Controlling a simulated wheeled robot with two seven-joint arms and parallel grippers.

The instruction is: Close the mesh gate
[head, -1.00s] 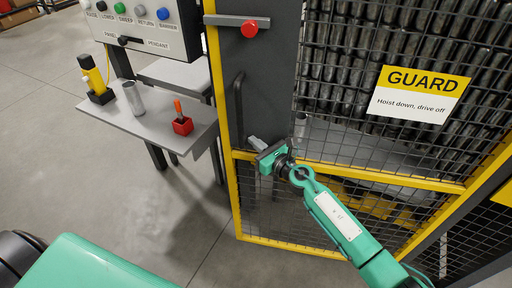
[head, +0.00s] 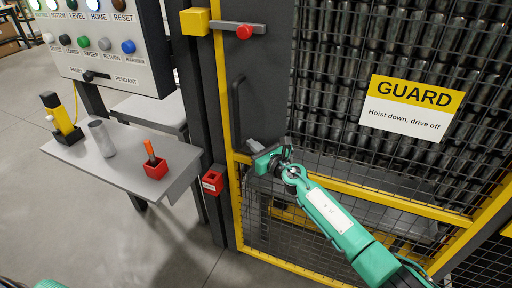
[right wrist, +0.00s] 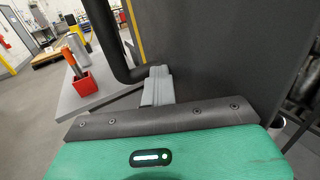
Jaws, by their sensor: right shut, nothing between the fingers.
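The mesh gate (head: 330,172) has a yellow frame, black wire mesh and a GUARD sign (head: 412,106). Its left side carries a dark plate with a black bar handle (head: 237,105) and a grey latch bar with a red knob (head: 244,31). The gate's left edge stands beside a dark post (head: 194,100); whether it is flush is unclear. My right gripper (head: 254,147) is shut and empty, at the handle's lower end. In the right wrist view, the closed fingertips (right wrist: 157,86) are close beside the handle (right wrist: 120,50); contact is unclear. My left gripper is out of view.
A button panel (head: 100,42) stands left of the post. Below it, a grey table (head: 122,165) holds a metal can (head: 102,138), a yellow-and-black device (head: 61,118) and a red holder (head: 156,169). A red box (head: 212,180) is mounted low on the post.

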